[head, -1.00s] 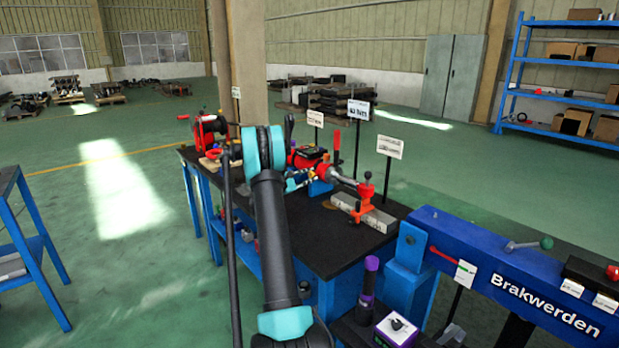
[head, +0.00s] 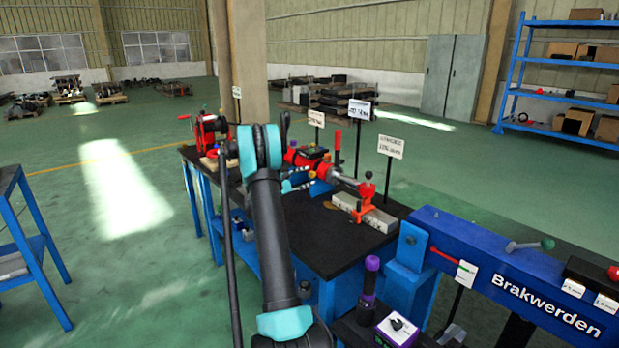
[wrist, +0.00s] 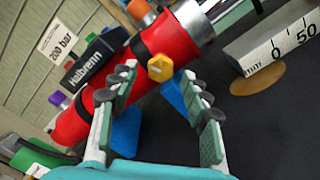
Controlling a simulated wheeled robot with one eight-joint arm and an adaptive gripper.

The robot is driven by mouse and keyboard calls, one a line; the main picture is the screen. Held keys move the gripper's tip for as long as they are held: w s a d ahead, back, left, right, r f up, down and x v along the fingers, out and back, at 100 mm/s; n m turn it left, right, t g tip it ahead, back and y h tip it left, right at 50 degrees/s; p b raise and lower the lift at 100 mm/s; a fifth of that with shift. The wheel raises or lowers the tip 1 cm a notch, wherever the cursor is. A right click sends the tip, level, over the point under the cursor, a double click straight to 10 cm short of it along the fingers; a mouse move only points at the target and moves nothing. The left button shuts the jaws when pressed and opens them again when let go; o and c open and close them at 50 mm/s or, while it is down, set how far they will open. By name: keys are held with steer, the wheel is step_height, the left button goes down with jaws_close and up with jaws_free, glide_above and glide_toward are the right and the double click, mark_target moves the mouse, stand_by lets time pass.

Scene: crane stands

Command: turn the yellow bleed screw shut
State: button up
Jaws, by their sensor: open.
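The yellow bleed screw (wrist: 160,67), a small hexagonal head, sits on the side of a red cylinder (wrist: 172,42) in the wrist view. My gripper (wrist: 160,78) is open, its two green-padded fingers spread on either side of the screw. The screw shows between the fingertips, with nothing gripped; I cannot tell whether a finger touches it. In the head view the red cylinder (head: 335,173) lies on the black bench top, partly behind my arm.
A grey scale bar (wrist: 275,52) marked 0 and 50 lies beside the cylinder rod. Blue supports (wrist: 126,130) stand under the cylinder. Sign posts (head: 391,144) rise behind the bench (head: 325,250). A blue beam (head: 470,250) stands at right front.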

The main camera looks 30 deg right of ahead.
steer(key=a, duration=0.9)
steer(key=shift+s+a, duration=0.25)
steer(key=shift+s, duration=0.15)
steer(key=shift+a, duration=0.1)
steer(key=a+n, duration=0.5)
steer(key=n, duration=0.5)
steer(key=d, duration=0.5)
steer(key=d+n, duration=0.1)
steer(key=d, duration=0.5)
steer(key=d+n, duration=0.1)
steer(key=d, duration=0.4)
steer(key=shift+w+d+r, duration=0.15)
steer(key=shift+w+d, duration=0.05)
steer(key=shift+w, duration=0.1)
